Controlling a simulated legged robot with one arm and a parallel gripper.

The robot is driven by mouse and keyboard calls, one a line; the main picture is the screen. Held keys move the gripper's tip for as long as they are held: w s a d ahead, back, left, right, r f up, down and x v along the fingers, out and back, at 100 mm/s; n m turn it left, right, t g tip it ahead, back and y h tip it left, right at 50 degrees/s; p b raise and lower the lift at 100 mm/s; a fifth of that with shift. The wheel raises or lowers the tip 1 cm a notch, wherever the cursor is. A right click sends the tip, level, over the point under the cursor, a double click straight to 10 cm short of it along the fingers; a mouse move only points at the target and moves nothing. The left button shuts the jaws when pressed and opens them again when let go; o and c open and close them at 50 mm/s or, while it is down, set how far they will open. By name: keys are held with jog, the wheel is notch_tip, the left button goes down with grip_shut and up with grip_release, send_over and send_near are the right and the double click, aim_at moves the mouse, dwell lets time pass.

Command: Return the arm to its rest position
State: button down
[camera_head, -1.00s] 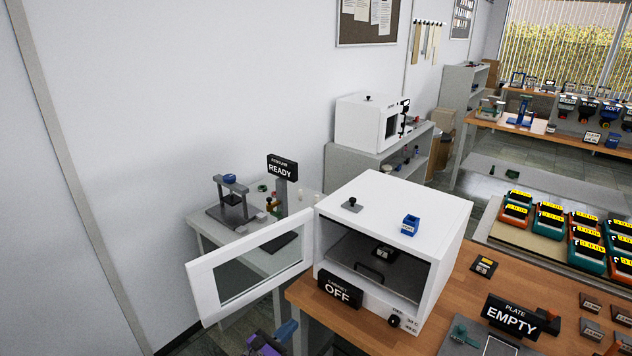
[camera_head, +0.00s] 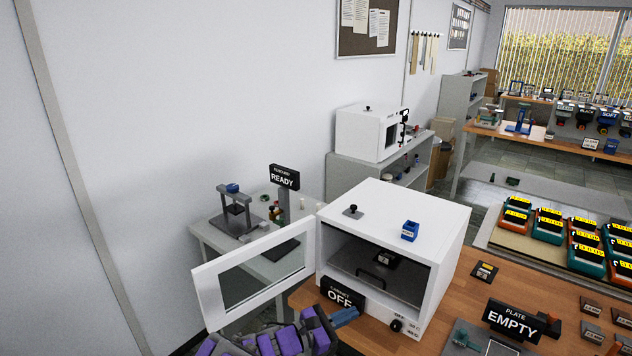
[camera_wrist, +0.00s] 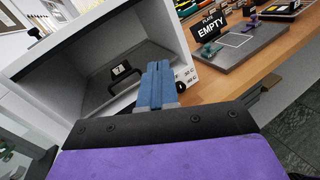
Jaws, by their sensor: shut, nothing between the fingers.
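My gripper (camera_wrist: 156,82) is shut with nothing between its blue fingers, which point toward the open cabinet in the wrist view. In the head view my gripper (camera_head: 345,317) is at the bottom, in front of the cabinet's lower left front and its "OFF" sign (camera_head: 341,294). My purple and grey arm shows below and left of it. The white cabinet (camera_head: 395,212) stands on the wooden bench. Its door (camera_head: 210,300) is swung open to the left. A dark block with a pale label (camera_head: 385,261) sits inside, behind a dark handle (camera_head: 371,280).
A small press (camera_head: 237,212) and a "READY" sign (camera_head: 285,177) stand on a grey table behind the door. A blue block (camera_head: 410,231) and a black knob are on the cabinet's top. A "PLATE EMPTY" sign (camera_head: 514,319) stands on the bench at the right.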

jog(key=s+d+r+m+g, duration=0.4)
jog(key=d, duration=0.2)
jog(key=s+d+r+m+g, duration=0.3)
jog(key=s+d+r+m, duration=0.15)
jog(key=d, duration=0.25)
jog(key=s+d+r+m+g+y, duration=0.2)
jog(key=s+d+m+g+y, duration=0.25)
jog(key=s, duration=0.65)
jog(key=s+a+m+y, duration=0.4)
jog(key=s+a+y, duration=0.1)
jog(key=s, duration=0.5)
jog(key=s+a+f+m+t+y, duration=0.1)
jog(key=s+a+m+y, duration=0.2)
jog(key=s+a+y, duration=0.3)
jog(key=s, duration=0.4)
jog(key=shift+s+f+m, duration=0.15)
jog(key=shift+f+m, duration=0.15)
jog(key=shift+m, duration=0.1)
jog(key=shift+d, duration=0.1)
